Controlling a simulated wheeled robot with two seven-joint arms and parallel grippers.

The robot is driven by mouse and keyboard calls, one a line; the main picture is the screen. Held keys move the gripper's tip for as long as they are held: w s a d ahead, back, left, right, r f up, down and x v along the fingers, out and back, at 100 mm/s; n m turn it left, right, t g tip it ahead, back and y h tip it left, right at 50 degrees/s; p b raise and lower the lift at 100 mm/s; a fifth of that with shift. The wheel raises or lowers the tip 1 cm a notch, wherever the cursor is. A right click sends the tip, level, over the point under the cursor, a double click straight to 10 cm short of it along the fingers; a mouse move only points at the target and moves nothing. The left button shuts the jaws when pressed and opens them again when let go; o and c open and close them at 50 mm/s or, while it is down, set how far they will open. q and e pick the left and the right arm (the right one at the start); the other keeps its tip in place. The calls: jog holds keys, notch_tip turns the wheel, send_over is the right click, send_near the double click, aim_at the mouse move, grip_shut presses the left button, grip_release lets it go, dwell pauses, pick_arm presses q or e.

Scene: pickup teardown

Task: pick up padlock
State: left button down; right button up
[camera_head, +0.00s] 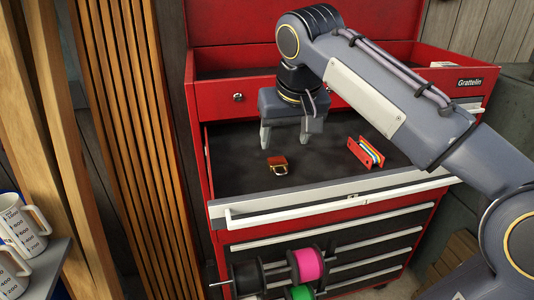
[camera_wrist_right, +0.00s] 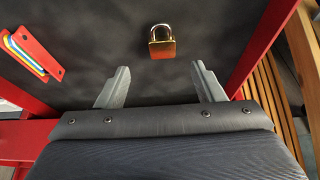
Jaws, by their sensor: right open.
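The padlock (camera_head: 277,164) has a brass-orange body and a silver shackle. It lies on the dark liner of the open red drawer (camera_head: 230,180). In the right wrist view the padlock (camera_wrist_right: 162,42) is beyond the fingertips, roughly in line with the gap between them. My right gripper (camera_head: 285,138) is open and empty, with its fingers pointing down into the drawer behind the padlock. It also shows in the right wrist view (camera_wrist_right: 158,76), apart from the padlock. My left gripper is in neither view.
A red holder with coloured strips (camera_head: 366,152) lies to the right in the drawer, also at upper left in the wrist view (camera_wrist_right: 32,52). The drawer's front edge has a white handle (camera_head: 340,204). Spools (camera_head: 308,265) hang below. Measuring jugs (camera_head: 22,225) stand at far left.

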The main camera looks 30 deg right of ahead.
aim_at(277, 161)
jog(key=x, duration=0.7)
jog(key=shift+w+a+f, duration=0.1)
jog(key=shift+w+f, duration=0.1)
jog(key=shift+w, duration=0.1)
jog(key=shift+c, duration=0.3)
jog(key=c, duration=1)
jog(key=shift+c, duration=0.3)
jog(key=shift+r, duration=0.15)
